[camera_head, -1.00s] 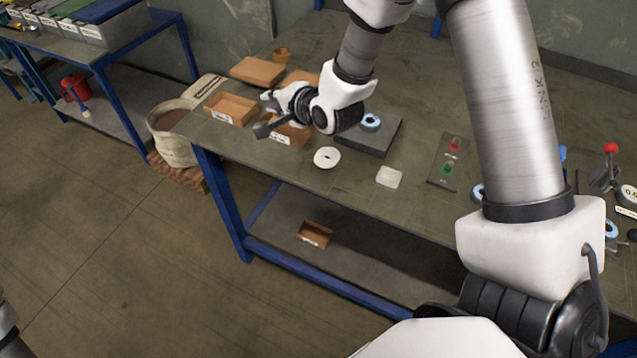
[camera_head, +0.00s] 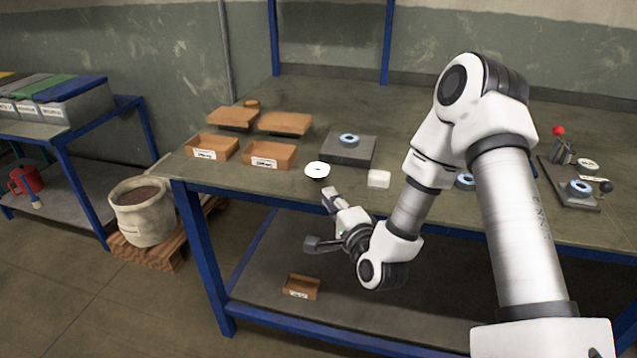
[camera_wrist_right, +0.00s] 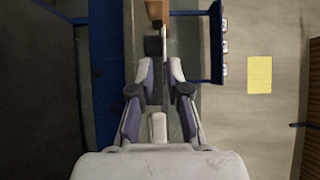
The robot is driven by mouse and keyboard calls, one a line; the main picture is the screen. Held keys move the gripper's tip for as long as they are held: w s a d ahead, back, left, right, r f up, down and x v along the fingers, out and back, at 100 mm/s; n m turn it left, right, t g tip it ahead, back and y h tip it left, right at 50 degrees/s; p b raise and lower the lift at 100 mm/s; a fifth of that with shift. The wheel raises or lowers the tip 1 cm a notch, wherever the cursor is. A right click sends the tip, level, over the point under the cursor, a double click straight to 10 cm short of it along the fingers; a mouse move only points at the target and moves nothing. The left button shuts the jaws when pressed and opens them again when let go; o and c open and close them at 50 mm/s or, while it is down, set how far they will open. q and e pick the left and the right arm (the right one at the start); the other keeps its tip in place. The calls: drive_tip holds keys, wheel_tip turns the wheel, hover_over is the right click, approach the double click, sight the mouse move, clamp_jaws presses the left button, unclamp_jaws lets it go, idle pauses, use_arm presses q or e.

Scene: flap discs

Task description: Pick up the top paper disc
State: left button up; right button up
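A white paper disc (camera_head: 317,169) with a centre hole lies near the front edge of the table. A small dark part shows just below it. In the right wrist view, a thin pale strip ahead between the fingers may be this disc seen edge-on. My right gripper (camera_head: 329,198) is just in front of the disc, near the table edge, with its fingers pointing towards it. The wrist view shows a gap between the fingertips (camera_wrist_right: 161,72), so it is open, with nothing held. Whether there are several stacked paper discs is too small to tell. My left gripper is not in view.
Brown bins (camera_head: 269,155) and lids stand left of the disc. A dark block (camera_head: 347,151) bearing a blue-ringed disc (camera_head: 349,139) is behind it. A white pad (camera_head: 378,179) lies to its right. A fixture (camera_head: 578,200) stands far right. My right arm hides part of the table.

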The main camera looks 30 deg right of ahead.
sight(319, 193)
drive_tip(key=w, duration=0.2)
drive_tip(key=w+d, duration=0.1)
drive_tip(key=w, duration=0.1)
drive_tip(key=w+p, duration=0.1)
drive_tip(key=w, duration=0.1)
drive_tip(key=shift+w+d+r, duration=0.15)
drive_tip(key=shift+w+r, duration=0.1)
drive_tip(key=shift+w, duration=0.15)
drive_tip(key=shift+s, duration=0.1)
drive_tip(key=shift+c, duration=0.3)
clamp_jaws()
drive_tip(key=shift+r, duration=0.15)
